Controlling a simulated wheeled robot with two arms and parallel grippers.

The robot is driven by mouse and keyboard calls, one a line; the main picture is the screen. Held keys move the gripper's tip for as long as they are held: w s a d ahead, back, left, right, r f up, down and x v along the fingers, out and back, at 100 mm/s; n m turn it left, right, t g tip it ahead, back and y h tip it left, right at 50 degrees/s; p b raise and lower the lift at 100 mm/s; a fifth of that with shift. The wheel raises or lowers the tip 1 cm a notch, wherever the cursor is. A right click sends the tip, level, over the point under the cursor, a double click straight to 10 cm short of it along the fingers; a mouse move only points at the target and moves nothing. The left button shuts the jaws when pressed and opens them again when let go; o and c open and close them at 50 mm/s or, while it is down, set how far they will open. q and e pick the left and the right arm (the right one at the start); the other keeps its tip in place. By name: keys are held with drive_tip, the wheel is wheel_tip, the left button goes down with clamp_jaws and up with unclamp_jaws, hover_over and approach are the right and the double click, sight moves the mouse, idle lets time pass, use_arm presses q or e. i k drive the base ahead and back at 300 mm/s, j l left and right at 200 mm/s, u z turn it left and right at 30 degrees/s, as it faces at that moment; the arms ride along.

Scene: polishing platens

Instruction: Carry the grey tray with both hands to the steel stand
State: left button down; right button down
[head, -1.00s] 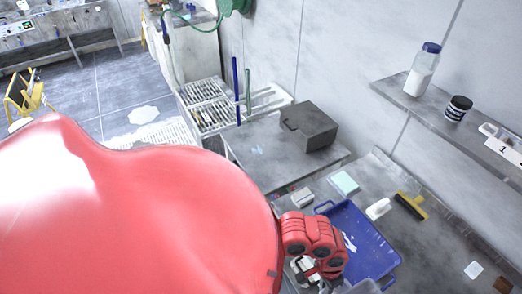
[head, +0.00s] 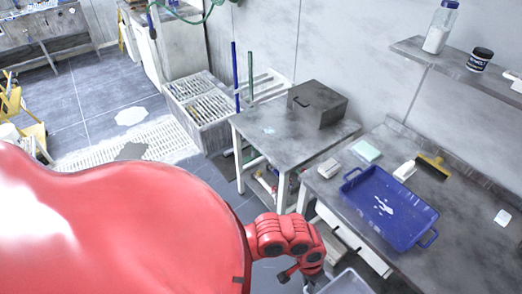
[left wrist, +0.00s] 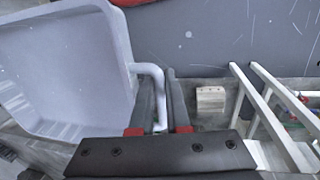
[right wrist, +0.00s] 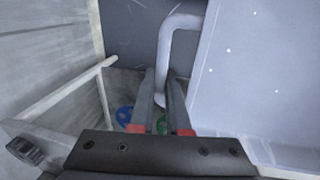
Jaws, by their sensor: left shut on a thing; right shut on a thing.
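The grey tray (head: 345,284) shows only at the bottom edge of the head view. It fills the left of the left wrist view (left wrist: 62,75) and the right of the right wrist view (right wrist: 258,80), and looks empty where seen. My left gripper (left wrist: 163,76) is shut on one tray handle. My right gripper (right wrist: 160,76) is shut on the other handle. A steel-topped stand (head: 275,148) with white legs is against the wall in the head view, beyond the tray. A dark grey box (head: 317,106) sits on its back right; its front and left are largely clear.
A bench (head: 455,215) at right holds a blue tray (head: 390,207), a yellow brush (head: 432,166) and small blocks. A slatted rack (head: 200,108) stands left of the stand. A wall shelf (head: 465,72) holds bottles. My red body hides the lower left.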

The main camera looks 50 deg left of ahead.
sight(275, 132)
drive_tip(key=i+j+u, duration=0.1)
drive_tip(key=j+u, duration=0.25)
drive_tip(key=u, duration=0.15)
drive_tip(key=i+j+u, duration=0.2)
drive_tip(key=j+u, duration=0.15)
drive_tip(key=u, duration=0.15)
drive_tip(key=i+j+u, duration=0.2)
drive_tip(key=u, duration=0.25)
drive_tip(key=i+j+u, duration=0.3)
drive_tip(key=i+u, duration=0.65)
drive_tip(key=i, duration=0.3)
drive_tip(key=i+z, duration=0.35)
drive_tip(key=i+j+z, duration=0.1)
drive_tip(key=z, duration=0.3)
drive_tip(key=i+j+z, duration=0.2)
drive_tip(key=z, duration=0.15)
drive_tip(key=i+l+z, duration=0.1)
drive_tip(key=i+z, duration=0.15)
drive_tip(key=z, duration=0.25)
drive_tip(key=i+z, duration=0.2)
drive_tip(key=z, duration=0.3)
drive_tip(key=i+j+z, duration=0.1)
drive_tip(key=i+z, duration=0.15)
drive_tip(key=z, duration=0.25)
